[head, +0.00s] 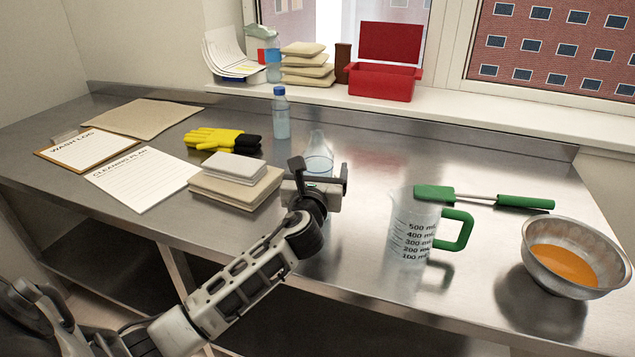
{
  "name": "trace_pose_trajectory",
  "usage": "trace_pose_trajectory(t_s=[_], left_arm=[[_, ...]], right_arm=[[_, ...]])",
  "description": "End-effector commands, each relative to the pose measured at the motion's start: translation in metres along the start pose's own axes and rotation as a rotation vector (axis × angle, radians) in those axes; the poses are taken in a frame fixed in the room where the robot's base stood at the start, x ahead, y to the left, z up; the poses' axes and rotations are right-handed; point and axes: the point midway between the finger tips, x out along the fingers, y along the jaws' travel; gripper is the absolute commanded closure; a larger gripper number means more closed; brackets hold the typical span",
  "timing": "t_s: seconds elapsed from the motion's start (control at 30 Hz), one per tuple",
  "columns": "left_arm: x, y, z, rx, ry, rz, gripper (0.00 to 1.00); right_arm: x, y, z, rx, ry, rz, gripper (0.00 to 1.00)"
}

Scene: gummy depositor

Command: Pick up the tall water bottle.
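A clear, tapering bottle (318,147) stands upright on the steel worktop near the middle of the head view. My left gripper (320,176) is in front of it, and its lower part is mostly hidden. The dark fingers are spread apart, one toward each side of the bottle; I see no clear contact. A slimmer water bottle with a blue cap (281,115) stands upright farther back, apart from the gripper. My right gripper is not in view.
A measuring jug (405,235) with a green handle, a green-handled tool (525,203) and a bowl of orange liquid (577,262) are to the right. Folded cloths (235,178), yellow gloves (212,139) and paper sheets (140,178) lie left. A red box (382,82) is on the sill.

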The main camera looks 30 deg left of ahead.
Motion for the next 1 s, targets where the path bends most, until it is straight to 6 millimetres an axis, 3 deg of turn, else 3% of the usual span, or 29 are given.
trace_pose_trajectory(t_s=[0.23, 0.4, 0.47, 0.77, 1.0], left_arm=[[0.002, 0.0, 0.0, 0.0, 0.001, -0.001, 0.17], [0.002, 0.0, -0.001, 0.0, 0.001, -0.001, 0.64], [0.002, 0.0, -0.001, 0.0, 0.001, -0.001, 0.78], [0.002, 0.0, 0.004, 0.0, -0.004, -0.001, 0.78], [0.002, 0.0, 0.029, -0.001, -0.009, -0.002, 0.78]], right_arm=[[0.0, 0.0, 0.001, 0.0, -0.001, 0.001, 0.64], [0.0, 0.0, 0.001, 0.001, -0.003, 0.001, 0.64], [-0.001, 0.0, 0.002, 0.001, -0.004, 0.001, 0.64], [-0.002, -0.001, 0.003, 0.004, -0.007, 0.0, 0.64], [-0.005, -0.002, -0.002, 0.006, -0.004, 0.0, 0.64]])
